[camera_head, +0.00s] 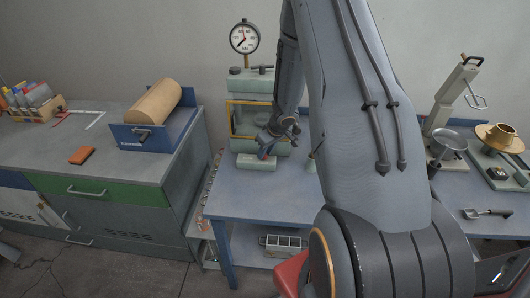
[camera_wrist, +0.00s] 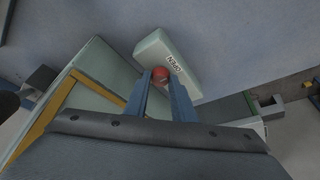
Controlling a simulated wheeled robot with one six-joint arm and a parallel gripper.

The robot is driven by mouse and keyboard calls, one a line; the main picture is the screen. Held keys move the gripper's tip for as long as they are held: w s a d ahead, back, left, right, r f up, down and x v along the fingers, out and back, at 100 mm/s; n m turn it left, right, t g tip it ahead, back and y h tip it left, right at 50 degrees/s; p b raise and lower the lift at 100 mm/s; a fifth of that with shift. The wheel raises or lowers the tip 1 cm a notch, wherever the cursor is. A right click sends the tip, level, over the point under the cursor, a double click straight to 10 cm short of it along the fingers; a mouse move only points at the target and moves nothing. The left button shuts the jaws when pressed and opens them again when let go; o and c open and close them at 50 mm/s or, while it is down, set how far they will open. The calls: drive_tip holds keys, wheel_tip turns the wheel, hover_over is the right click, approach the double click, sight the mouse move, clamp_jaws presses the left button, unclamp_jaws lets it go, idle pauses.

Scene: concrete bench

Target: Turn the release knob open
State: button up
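The release knob (camera_wrist: 160,73) is a small red knob at the side of a pale green block (camera_wrist: 168,52) that carries the word OPEN. In the wrist view my gripper (camera_wrist: 160,78) has one blue finger on each side of the knob, with the tips level with it. The knob about fills the space between the tips; whether the fingers press on it I cannot tell. In the head view my gripper (camera_head: 265,153) reaches down beside the pale green block (camera_head: 257,163), at the foot of the press. The knob is mostly hidden there.
The press with its yellow-framed opening (camera_head: 233,118) and round dial gauge (camera_head: 244,37) stands just behind on the blue bench (camera_head: 240,205). A scale with a brass pan (camera_head: 498,136) is farther right. My arm hides much of the bench.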

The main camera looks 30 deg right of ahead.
drive_tip(key=o, duration=0.4)
drive_tip(key=shift+w, duration=0.1)
drive_tip(key=shift+r, duration=0.1)
drive_tip(key=shift+v, duration=3.85)
